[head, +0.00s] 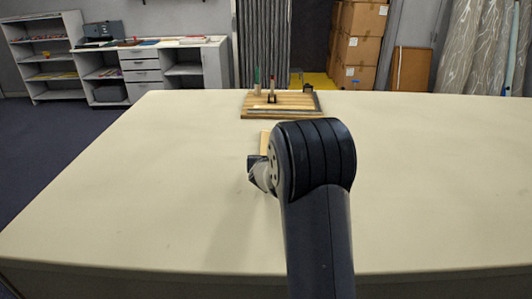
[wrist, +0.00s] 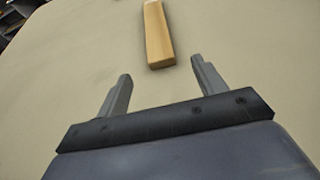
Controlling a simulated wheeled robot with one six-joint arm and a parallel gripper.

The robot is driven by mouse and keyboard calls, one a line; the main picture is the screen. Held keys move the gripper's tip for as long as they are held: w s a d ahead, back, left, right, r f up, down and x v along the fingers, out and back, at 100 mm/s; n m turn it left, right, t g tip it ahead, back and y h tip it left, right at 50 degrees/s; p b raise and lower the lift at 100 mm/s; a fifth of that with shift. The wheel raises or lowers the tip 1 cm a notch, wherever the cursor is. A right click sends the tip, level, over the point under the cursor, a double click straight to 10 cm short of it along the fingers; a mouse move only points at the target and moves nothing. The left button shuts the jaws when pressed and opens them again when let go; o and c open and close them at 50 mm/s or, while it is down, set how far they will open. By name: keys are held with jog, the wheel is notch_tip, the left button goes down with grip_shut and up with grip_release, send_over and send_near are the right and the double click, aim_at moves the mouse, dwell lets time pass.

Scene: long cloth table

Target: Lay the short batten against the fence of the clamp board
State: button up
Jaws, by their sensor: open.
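The short batten (wrist: 158,35) is a light wooden bar lying on the cloth table. In the wrist view it lies just beyond my gripper (wrist: 160,85), roughly between the lines of the two fingers and apart from them. My gripper is open and empty. In the head view my arm hides most of the gripper, and part of the batten (head: 265,142) shows just beyond it. The clamp board (head: 250,113) is a wooden board at the far side of the table, with upright clamp parts on it. I cannot clearly make out its fence.
The long cloth table (head: 130,190) is clear to the left and right. Shelves (head: 45,55), a drawer cabinet (head: 143,76) and stacked cardboard boxes (head: 360,45) stand beyond the table.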

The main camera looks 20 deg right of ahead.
jog(key=p+x, duration=0.1)
jog(key=x, duration=0.3)
jog(key=p+x, duration=0.1)
jog(key=x, duration=0.3)
jog(key=shift+w+d+r, duration=0.1)
jog(key=shift+w+d, duration=0.15)
jog(key=shift+w, duration=0.1)
jog(key=shift+w+d+p, duration=0.1)
jog(key=shift+w+p, duration=0.35)
jog(key=p+x, duration=0.2)
jog(key=shift+w+r, duration=0.1)
jog(key=shift+w, duration=0.3)
jog(key=shift+p+x, duration=0.4)
jog(key=shift+x, duration=0.45)
jog(key=c, duration=1.2)
notch_tip(320, 180, up, 10)
jog(key=p, duration=0.5)
jog(key=s+a, duration=0.9)
jog(key=s, duration=0.4)
jog(key=s+a+f+n+y, duration=0.1)
jog(key=s+a, duration=0.9)
jog(key=s, duration=0.3)
jog(key=shift+s+a+b, duration=0.15)
jog(key=shift+a+b, duration=0.15)
